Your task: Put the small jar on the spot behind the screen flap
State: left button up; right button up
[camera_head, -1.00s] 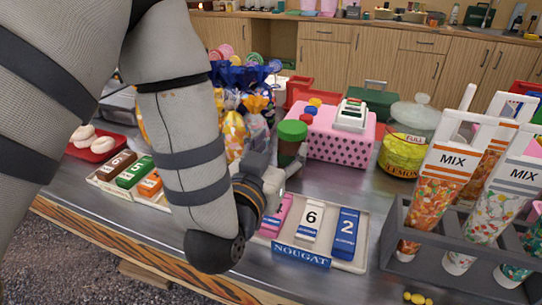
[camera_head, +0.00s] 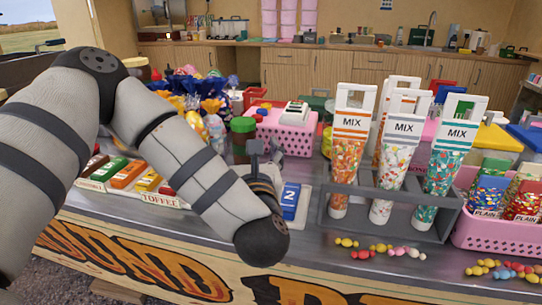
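A jar with a green lid and dark brown contents (camera_head: 242,138) stands on the counter, left of the pink dotted box. I cannot tell whether it is the small jar of the task. My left arm reaches in from the left. My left gripper (camera_head: 268,155) is just right of and in front of this jar, largely hidden behind my own wrist. I cannot see whether its fingers are open or touch the jar. I cannot make out a screen flap or a marked spot. My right gripper is out of view.
A pink dotted box (camera_head: 287,127) stands behind my gripper. A grey rack (camera_head: 395,222) with several MIX tubes stands to the right, with a pink basket (camera_head: 490,235) beyond it. Loose sweets (camera_head: 380,248) lie at the front edge.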

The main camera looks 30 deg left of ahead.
aim_at(244, 124)
pick_arm(q)
jog(key=shift+w+a+f+n+b, duration=0.2)
jog(key=shift+w+a+f+b, duration=0.15)
jog(key=shift+w+a+b, duration=0.15)
jog(key=shift+w+a+f+n+b, duration=0.2)
jog(key=shift+w+a+f+b, duration=0.2)
jog(key=shift+w+a, duration=0.2)
jog(key=w, duration=0.1)
jog(key=w+a+r, duration=0.1)
jog(key=w+a, duration=0.1)
jog(key=shift+a+r+p, duration=0.1)
jog(key=shift+r+p, duration=0.15)
jog(key=shift+p, duration=0.1)
jog(key=x, duration=0.6)
jog(key=shift+r, duration=0.2)
grip_shut()
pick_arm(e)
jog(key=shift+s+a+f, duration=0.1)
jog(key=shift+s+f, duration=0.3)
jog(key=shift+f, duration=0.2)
